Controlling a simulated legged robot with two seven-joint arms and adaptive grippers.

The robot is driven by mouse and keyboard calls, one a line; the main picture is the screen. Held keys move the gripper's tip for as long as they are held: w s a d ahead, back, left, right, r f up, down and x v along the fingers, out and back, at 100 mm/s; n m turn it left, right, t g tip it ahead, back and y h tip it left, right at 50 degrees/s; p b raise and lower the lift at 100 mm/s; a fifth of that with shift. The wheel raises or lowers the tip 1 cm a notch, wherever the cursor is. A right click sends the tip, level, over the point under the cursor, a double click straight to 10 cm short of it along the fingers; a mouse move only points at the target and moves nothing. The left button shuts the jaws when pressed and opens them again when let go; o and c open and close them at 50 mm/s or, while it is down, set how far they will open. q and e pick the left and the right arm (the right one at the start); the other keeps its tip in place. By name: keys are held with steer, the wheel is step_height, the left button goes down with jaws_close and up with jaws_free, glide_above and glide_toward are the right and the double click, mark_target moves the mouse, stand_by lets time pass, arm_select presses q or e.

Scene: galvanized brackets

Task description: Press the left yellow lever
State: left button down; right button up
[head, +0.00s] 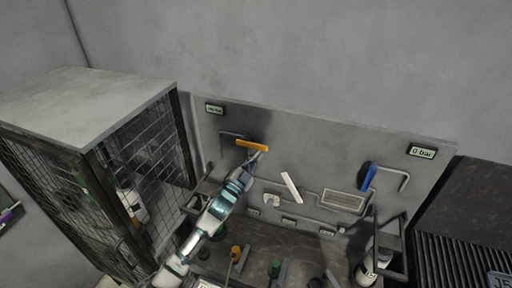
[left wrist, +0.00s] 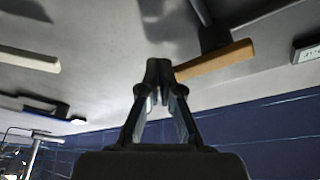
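The left yellow lever (head: 252,144) is an orange-yellow bar handle on the grey wall panel, tilted slightly down to the right. It also shows right of centre in the left wrist view (left wrist: 216,61). My left gripper (head: 260,153) reaches up from below, with its fingertips at the lever's right end. In the left wrist view its two fingers (left wrist: 159,66) come together at the tips with nothing visible between them. The lever's near end lies just right of the fingertips there; I cannot tell whether they touch.
A blue lever (head: 369,176) is on the panel's right side. A white bar (head: 291,187) and a grey vent plate (head: 343,199) sit between. A mesh cage (head: 140,170) stands left. A dark bracket (head: 390,246) juts out at lower right. Small knobs stand below.

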arm_select(q)
steer(key=shift+w+a, duration=0.15)
arm_select(e)
steer(key=shift+w+d, duration=0.15)
steer(key=shift+d, duration=0.45)
arm_select(q)
steer(key=v, duration=1.2)
steer(key=shift+f, duration=0.15)
arm_select(e)
steer(key=shift+a, duration=0.2)
